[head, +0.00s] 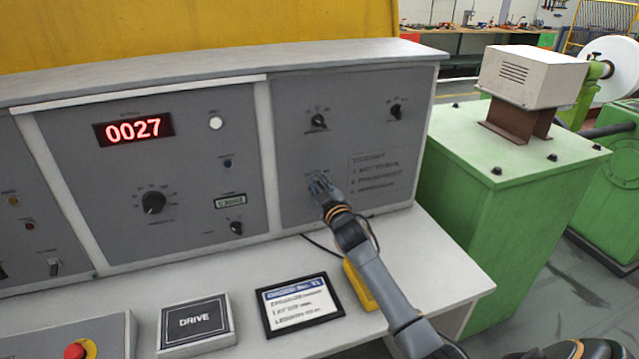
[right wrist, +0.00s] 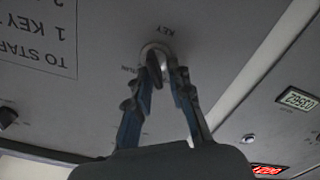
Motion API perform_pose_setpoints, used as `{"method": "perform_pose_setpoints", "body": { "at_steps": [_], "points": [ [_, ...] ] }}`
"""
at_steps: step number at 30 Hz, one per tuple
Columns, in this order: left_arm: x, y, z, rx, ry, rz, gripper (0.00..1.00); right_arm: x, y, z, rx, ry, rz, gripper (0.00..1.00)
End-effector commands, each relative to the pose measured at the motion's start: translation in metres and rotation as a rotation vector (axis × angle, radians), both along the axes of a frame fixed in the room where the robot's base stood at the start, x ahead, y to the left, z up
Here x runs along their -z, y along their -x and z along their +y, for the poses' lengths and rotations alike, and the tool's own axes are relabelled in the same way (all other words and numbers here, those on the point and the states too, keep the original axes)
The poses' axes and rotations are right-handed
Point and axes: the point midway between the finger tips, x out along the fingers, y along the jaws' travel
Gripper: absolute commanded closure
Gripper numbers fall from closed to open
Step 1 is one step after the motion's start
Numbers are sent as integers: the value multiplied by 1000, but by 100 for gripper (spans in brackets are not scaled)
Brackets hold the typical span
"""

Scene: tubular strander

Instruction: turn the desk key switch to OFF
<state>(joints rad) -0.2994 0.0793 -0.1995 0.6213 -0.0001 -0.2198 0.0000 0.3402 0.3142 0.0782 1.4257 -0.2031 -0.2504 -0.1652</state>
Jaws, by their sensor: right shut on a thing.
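The key switch (right wrist: 157,47) shows in the right wrist view as a round metal collar with a dark key on the grey desk panel, under an upside-down KEY label. My right gripper (right wrist: 162,78) has its two fingertips at the key, one on each side, and is shut on it. In the head view my right gripper (head: 322,187) reaches the lower left of the right-hand panel and covers the key switch. The key looks slightly tilted; which position it points to cannot be read. My left gripper is not in view.
The panel carries other knobs (head: 318,122) and a printed notice (head: 384,176). A red 0027 display (head: 133,129) is lit on the middle panel. On the desk ledge are a DRIVE box (head: 194,321), a framed card (head: 299,304) and a yellow object (head: 359,284).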

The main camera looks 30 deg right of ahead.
Motion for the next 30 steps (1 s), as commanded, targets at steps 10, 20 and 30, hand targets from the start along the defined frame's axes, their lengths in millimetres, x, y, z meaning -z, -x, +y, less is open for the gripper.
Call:
{"method": "perform_pose_setpoints", "body": {
  "at_steps": [10, 20, 30],
  "points": [
    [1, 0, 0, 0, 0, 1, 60, 3, 0, 2, 0, 141, 38, 100],
    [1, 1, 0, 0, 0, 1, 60, 4, 0, 2, 1, 167, 45, 100],
    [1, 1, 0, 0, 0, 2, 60, 4, 0, 2, 1, 166, 44, 70]
  ]
}}
